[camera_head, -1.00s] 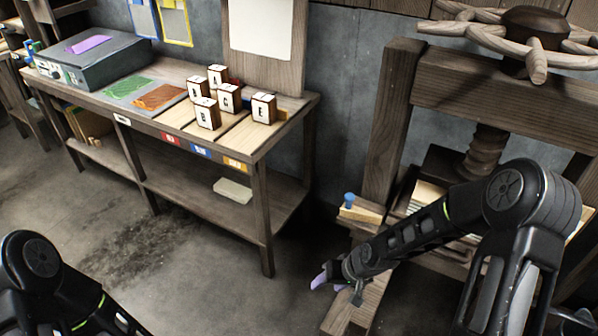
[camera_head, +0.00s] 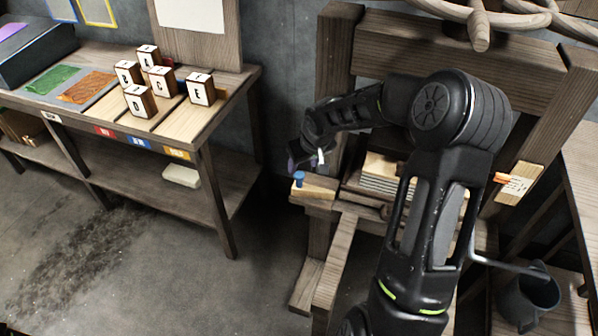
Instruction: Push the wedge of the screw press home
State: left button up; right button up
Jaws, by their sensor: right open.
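The wooden screw press (camera_head: 450,60) stands at the right, with its spoked wheel (camera_head: 485,22) at the top. The wedge (camera_head: 319,190) is a pale wooden piece with a blue knob (camera_head: 298,177) at its left end. It lies on a ledge at the press's left side, with its right end close to the press bed. My right gripper (camera_head: 306,161) is open and just above the wedge, near the knob. It appears apart from both, though the arm partly hides the press. My left gripper is not in view.
A bench (camera_head: 232,100) at the left bears several lettered blocks (camera_head: 140,101). A stack of pale sheets (camera_head: 382,172) lies in the press. A dark bucket (camera_head: 528,298) stands at lower right. Floor between bench and press is clear.

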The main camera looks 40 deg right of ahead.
aim_at(299, 174)
jog(key=x, duration=0.6)
jog(key=shift+f, duration=0.2)
grip_shut()
dwell(1.2)
